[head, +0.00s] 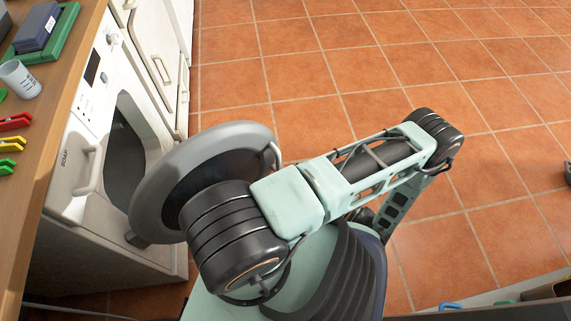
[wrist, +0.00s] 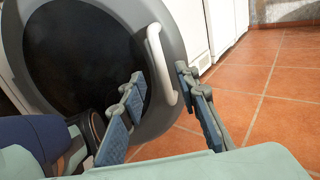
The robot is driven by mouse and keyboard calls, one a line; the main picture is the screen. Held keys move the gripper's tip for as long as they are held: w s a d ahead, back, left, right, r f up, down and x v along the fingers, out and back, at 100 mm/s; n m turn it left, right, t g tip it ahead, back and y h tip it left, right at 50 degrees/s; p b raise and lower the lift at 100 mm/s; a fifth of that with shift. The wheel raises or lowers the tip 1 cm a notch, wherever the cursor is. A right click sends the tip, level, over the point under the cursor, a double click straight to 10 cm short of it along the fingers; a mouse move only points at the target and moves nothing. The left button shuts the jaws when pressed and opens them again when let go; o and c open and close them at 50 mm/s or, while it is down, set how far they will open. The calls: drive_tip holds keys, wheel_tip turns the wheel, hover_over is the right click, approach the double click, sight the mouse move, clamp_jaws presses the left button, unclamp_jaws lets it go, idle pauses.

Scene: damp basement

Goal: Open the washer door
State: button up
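The white washer (head: 75,150) stands under the counter at the left of the head view. Its round grey door (head: 225,135) is swung well out from the front, and the dark drum opening (head: 122,150) shows behind it. In the wrist view the door (wrist: 172,25) fills the upper left, with its curved white handle (wrist: 160,65) on the rim. My gripper (wrist: 160,80) is open, one finger on each side of the handle's lower part. I cannot tell whether a finger touches it. In the head view my arm hides the gripper and part of the door.
A wooden counter (head: 58,110) runs along the left, carrying a grey cup (head: 20,79), a green tray (head: 62,38) and coloured clips (head: 12,122). White cabinets (head: 160,45) adjoin the washer. The tiled floor (head: 310,70) to the right is mostly clear.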

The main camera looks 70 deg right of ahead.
drive_tip(key=v, duration=0.4)
drive_tip(key=shift+d, duration=0.1)
idle(0.5)
